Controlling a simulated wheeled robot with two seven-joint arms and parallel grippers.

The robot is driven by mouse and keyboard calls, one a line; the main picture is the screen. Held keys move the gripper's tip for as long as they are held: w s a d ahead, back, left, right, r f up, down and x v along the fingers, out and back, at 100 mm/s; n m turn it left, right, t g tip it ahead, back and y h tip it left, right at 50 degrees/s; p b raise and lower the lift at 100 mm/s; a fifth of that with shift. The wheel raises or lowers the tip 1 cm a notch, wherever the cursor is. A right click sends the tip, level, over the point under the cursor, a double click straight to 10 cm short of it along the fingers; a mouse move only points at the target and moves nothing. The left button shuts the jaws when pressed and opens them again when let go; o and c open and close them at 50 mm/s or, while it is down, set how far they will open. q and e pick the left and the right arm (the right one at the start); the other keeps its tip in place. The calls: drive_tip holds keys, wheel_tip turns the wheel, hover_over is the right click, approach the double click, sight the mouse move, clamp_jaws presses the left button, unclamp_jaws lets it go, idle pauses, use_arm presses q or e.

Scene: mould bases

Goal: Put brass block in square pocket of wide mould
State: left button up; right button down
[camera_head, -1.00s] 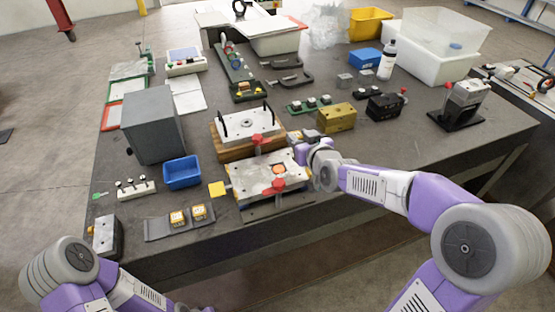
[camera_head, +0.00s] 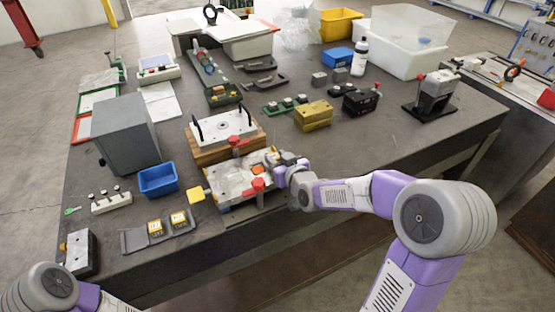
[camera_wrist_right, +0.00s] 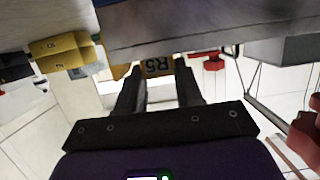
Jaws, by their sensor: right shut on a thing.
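My right gripper (camera_wrist_right: 158,85) is shut on the brass block (camera_wrist_right: 157,66), which has a dark label marked R5 on the side that shows. In the head view my right gripper (camera_head: 277,160) is at the back right of a pale metal mould (camera_head: 225,182) with red clamps, close to its top. An orange patch (camera_head: 258,170) shows on the mould's top. The square pocket cannot be made out, and whether the block touches the mould cannot be told. Of my left arm only links show at the bottom left; its gripper is out of view.
A white plate with black handles (camera_head: 222,126) on a wooden base stands just behind the mould. A blue bin (camera_head: 158,179) and a grey tray (camera_head: 133,240) with two yellow blocks are to the left. A gold box (camera_head: 313,115) stands behind my right arm.

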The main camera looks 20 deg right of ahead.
drive_tip(key=c, duration=0.7)
unclamp_jaws()
drive_tip(key=shift+c, duration=0.2)
drive_tip(key=shift+r, duration=0.1)
